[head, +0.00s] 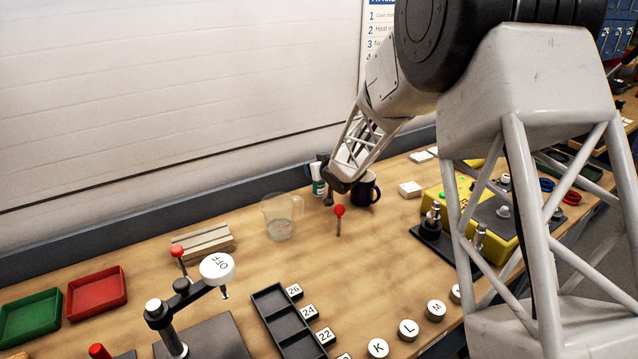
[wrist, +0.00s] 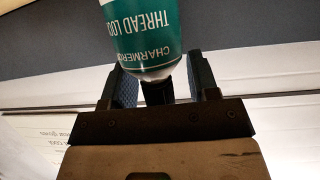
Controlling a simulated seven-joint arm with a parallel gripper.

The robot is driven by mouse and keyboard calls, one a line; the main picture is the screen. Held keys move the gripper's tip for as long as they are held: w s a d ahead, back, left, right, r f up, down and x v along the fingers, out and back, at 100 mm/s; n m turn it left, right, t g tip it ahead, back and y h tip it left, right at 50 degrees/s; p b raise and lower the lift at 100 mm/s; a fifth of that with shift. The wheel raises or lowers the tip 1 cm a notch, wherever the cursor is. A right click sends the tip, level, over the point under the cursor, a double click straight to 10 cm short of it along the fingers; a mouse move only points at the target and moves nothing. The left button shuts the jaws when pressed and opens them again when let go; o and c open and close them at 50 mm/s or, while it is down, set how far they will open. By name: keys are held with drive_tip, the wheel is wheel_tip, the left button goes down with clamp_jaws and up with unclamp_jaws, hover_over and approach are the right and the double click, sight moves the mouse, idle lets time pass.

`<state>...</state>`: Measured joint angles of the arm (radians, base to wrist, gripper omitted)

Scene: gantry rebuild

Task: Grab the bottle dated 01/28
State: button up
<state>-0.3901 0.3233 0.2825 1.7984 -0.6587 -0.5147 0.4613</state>
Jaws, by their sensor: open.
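A teal and white bottle (head: 318,181) stands near the back wall, left of the dark mug. In the wrist view the bottle (wrist: 150,38) shows large, with upside-down lettering that reads "THREAD LOC…". No date is readable on the part that shows. My gripper (head: 326,179) reaches toward it from the right in the head view. In the wrist view its two blue-grey fingers (wrist: 163,82) are apart, one on each side of the bottle's lower picture end. I cannot tell whether either finger touches it.
A dark mug (head: 369,189) stands close, right of my gripper. A red-knobbed peg (head: 339,218) and a clear beaker (head: 281,222) stand in front and to the left. Wooden strips (head: 202,245) and a black slotted rack (head: 284,318) lie farther left and forward. The wall is close behind.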

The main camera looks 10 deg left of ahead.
idle(0.4)
clamp_jaws()
drive_tip(key=shift+r, duration=0.15)
wheel_tip(320, 180, up, 10)
idle(0.8)
idle(0.5)
